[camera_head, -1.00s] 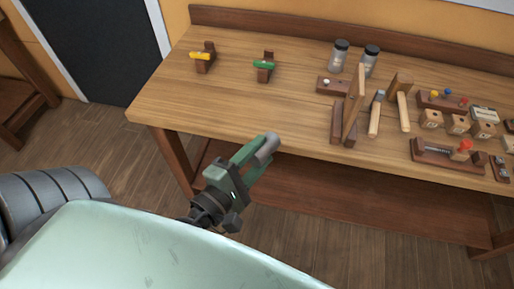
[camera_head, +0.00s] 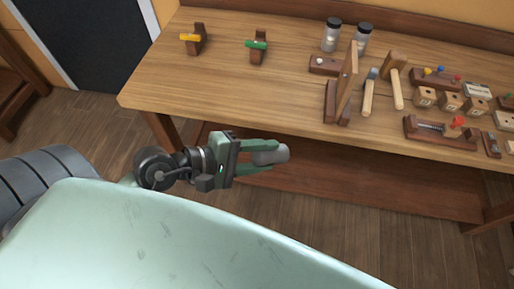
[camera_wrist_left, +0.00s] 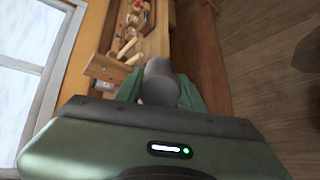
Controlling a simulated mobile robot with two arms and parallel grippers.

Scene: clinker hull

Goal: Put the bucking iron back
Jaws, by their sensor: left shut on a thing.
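My left gripper (camera_head: 262,154) is shut on the bucking iron (camera_head: 271,154), a grey rounded metal cylinder. In the head view it holds the iron in front of the bench's front edge, below the level of the top and apart from it. In the left wrist view the grey iron (camera_wrist_left: 160,84) sits between the green fingers, with the bench beyond it. My right gripper is not in view.
On the bench stand two small blocks with a yellow clamp (camera_head: 190,38) and a green clamp (camera_head: 256,45), two jars (camera_head: 331,36), an upright wooden rack (camera_head: 346,85), mallets (camera_head: 394,80) and several small blocks. A pale green hull (camera_head: 170,235) fills the foreground.

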